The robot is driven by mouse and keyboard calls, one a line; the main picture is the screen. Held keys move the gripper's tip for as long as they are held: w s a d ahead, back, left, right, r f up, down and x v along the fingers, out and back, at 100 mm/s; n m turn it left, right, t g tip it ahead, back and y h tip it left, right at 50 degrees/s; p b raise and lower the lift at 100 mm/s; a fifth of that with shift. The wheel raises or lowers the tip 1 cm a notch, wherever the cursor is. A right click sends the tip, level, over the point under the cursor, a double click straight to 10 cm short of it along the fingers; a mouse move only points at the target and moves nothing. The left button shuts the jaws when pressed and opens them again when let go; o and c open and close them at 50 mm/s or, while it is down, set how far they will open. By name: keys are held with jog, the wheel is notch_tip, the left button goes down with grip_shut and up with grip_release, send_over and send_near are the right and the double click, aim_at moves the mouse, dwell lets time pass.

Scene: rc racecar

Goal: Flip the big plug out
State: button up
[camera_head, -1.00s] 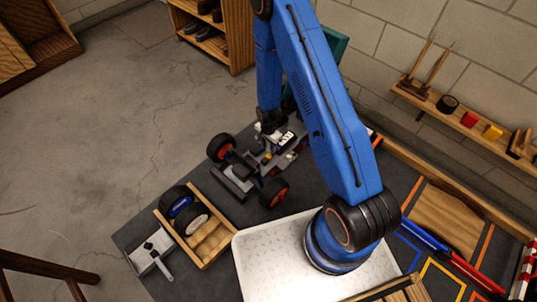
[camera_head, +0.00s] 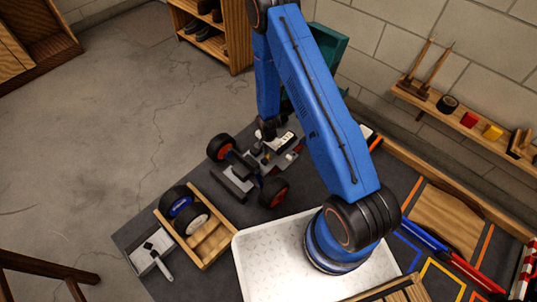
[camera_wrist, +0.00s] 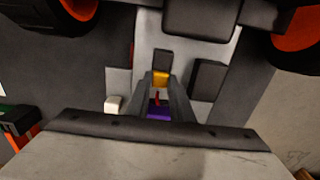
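The racecar chassis (camera_head: 235,184), with orange-hubbed wheels, sits on the dark work mat. My gripper (camera_head: 268,140) points down over its middle, where the arm partly hides the parts. In the wrist view, my gripper (camera_wrist: 161,80) has two grey fingers set apart, with a small yellow-orange part (camera_wrist: 161,78) between their tips. Whether they touch it is unclear. A thin red part and a purple part (camera_wrist: 157,108) show further down between the fingers. A small white block (camera_wrist: 113,104) is to their left. I cannot tell which of these is the big plug.
Dark blocks (camera_wrist: 208,80) on the chassis stand close to the right of the fingers. A wooden tray (camera_head: 222,240) with wheels and a small grey tray (camera_head: 143,262) lie in front at the left.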

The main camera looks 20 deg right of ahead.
jog(key=shift+w+d, duration=0.35)
jog(key=shift+d, duration=0.2)
jog(key=shift+w+d, duration=0.3)
jog(key=shift+d, duration=0.2)
grip_shut()
jog(key=o, duration=1)
grip_release()
jog(key=shift+r, duration=0.1)
notch_tip(320, 180, up, 17)
jog(key=shift+r, duration=0.1)
jog(key=shift+r, duration=0.1)
